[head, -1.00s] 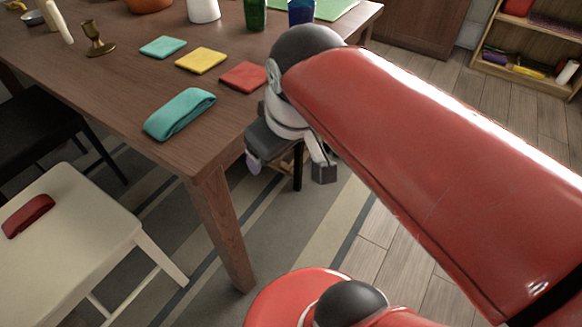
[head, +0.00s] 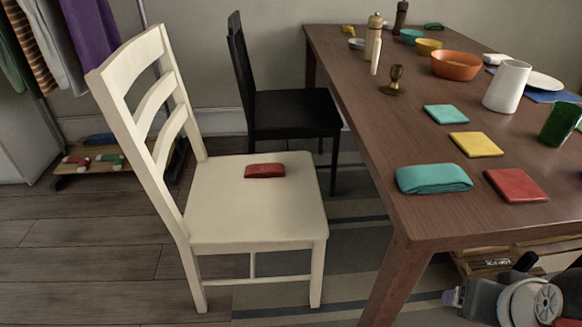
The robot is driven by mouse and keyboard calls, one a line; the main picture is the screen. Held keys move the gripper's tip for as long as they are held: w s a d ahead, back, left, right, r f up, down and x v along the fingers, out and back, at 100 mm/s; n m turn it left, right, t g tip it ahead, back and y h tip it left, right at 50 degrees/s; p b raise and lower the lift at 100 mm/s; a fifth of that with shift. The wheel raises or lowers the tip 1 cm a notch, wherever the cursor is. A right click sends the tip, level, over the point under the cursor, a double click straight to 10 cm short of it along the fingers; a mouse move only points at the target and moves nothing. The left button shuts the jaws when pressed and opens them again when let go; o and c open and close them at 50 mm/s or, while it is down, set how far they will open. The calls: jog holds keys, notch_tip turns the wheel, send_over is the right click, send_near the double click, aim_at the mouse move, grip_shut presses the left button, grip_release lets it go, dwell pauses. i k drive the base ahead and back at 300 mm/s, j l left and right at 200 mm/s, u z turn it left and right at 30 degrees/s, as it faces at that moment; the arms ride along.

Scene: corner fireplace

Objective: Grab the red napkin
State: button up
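My gripper (head: 478,298) is partly in view at the lower right, below the table top and apart from both red things. Its fingers are not clear enough to tell open from shut.
Yellow (head: 476,144) and teal (head: 445,114) squares, a white pitcher (head: 507,86), a green glass (head: 560,122) and an orange bowl (head: 457,64) stand or lie on the table. A black chair (head: 295,110) stands behind the white one. The wooden floor (head: 90,260) at left is clear.

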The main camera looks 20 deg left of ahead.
aim_at(274, 170)
jog(key=u, duration=1.3)
jog(key=i+j, duration=0.25)
jog(key=i, duration=0.2)
jog(key=i+j, duration=0.25)
jog(key=i, duration=0.65)
